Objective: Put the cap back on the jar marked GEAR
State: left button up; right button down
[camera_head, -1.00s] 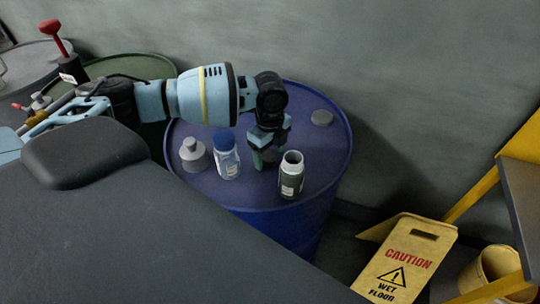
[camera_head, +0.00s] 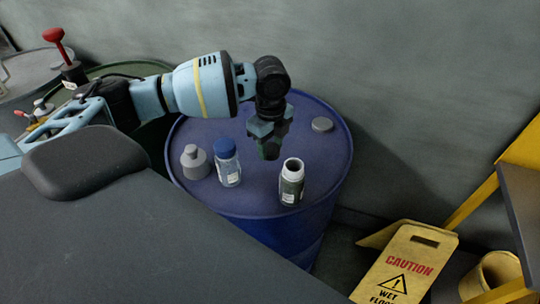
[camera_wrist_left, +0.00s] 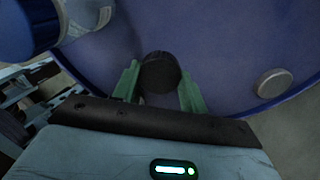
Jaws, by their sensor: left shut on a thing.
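My left gripper (camera_head: 269,151) hangs over the blue drum (camera_head: 250,203), behind and left of an open jar (camera_head: 291,187) with a bare white neck. The jar stands upright; its label is too small to read. In the left wrist view the green fingers (camera_wrist_left: 160,88) are shut on a dark round cap (camera_wrist_left: 160,70). The cap is hard to make out in the head view. The gripper and cap are apart from the jar. My right gripper is not in view.
A clear jar with a blue cap (camera_head: 227,164) and a grey bottle-shaped object (camera_head: 194,160) stand left on the drum. A flat grey disc (camera_head: 322,124) lies at the back right. A yellow caution sign (camera_head: 407,265) stands beyond the drum at right.

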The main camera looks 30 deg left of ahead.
aim_at(271, 148)
pick_arm(q)
jog(key=shift+r, duration=2.3)
